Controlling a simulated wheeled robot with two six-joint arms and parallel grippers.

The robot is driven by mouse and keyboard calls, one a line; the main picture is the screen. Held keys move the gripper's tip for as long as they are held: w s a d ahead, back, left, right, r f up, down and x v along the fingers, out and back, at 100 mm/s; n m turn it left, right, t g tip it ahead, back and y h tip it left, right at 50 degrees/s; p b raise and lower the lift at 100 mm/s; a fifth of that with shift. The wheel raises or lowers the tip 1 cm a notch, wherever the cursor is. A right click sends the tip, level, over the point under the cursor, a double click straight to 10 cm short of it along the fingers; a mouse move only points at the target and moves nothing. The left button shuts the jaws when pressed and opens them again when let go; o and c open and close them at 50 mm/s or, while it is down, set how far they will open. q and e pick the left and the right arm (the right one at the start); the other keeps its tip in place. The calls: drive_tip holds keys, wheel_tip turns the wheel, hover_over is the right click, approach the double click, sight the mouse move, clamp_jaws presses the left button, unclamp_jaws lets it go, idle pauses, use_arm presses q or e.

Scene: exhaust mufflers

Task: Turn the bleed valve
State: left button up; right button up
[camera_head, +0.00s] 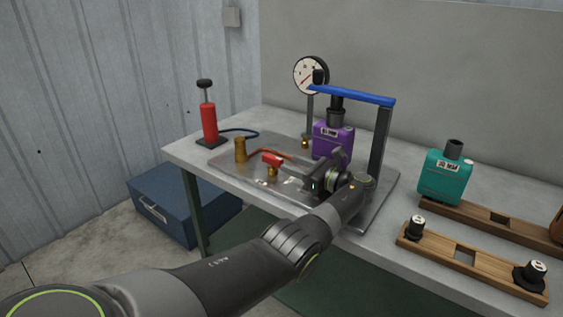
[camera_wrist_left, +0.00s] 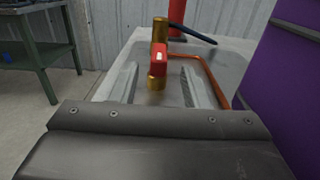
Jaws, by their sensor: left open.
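The bleed valve (camera_head: 272,160) has a red handle on a brass stem and stands on the metal plate at the front left of the test rig. It also shows in the left wrist view (camera_wrist_left: 160,60), ahead of and between the two finger lines. My left gripper (camera_head: 303,173) is open and empty, low over the plate. It lies just right of the valve, with its fingers pointing at it. In the left wrist view the fingers (camera_wrist_left: 159,80) lie either side of the brass stem; whether the tips reach past it I cannot tell. My right gripper is not in view.
A purple muffler (camera_head: 333,141) stands under the blue bar (camera_head: 350,95), close to my gripper. A brass post (camera_head: 240,150), a copper pipe (camera_wrist_left: 212,72) and a red pump (camera_head: 209,122) stand beyond the valve. A teal muffler (camera_head: 444,176) stands right.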

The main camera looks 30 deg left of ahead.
use_arm(q)
drive_tip(key=d, duration=0.5)
drive_tip(key=shift+s+d+b, duration=0.15)
drive_tip(key=shift+d+b, duration=0.15)
drive_tip(key=shift+b, duration=0.1)
